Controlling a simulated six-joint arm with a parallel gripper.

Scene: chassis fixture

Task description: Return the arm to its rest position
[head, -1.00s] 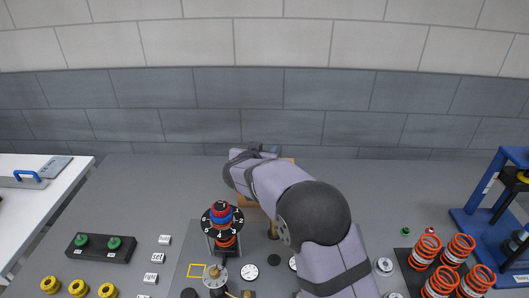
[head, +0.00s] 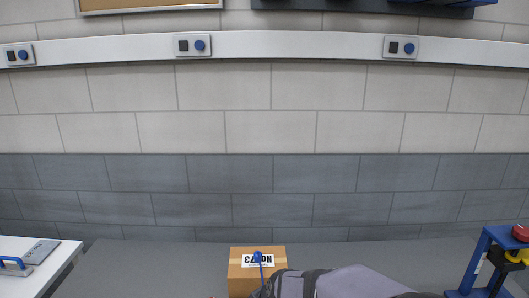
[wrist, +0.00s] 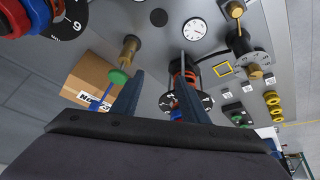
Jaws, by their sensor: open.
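My arm (head: 345,284) shows at the bottom edge of the head view, mostly cut off by the frame. My gripper (wrist: 160,78) is in the wrist view, with its two dark blue fingers apart and nothing held between them. Past the fingers in the wrist view is the grey fixture panel (wrist: 152,48), with a white dial (wrist: 194,28), a red and black numbered knob unit (wrist: 186,98) and a green-tipped brass post (wrist: 119,76). My fingers appear apart from these parts, though the exact distance is unclear.
A cardboard box (head: 240,285) labelled NO. 73 stands by my arm, with a blue item in front of it. A blue press frame (head: 478,262) stands at right, a white table (head: 55,262) at left. Yellow rings (wrist: 271,98) lie in the wrist view.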

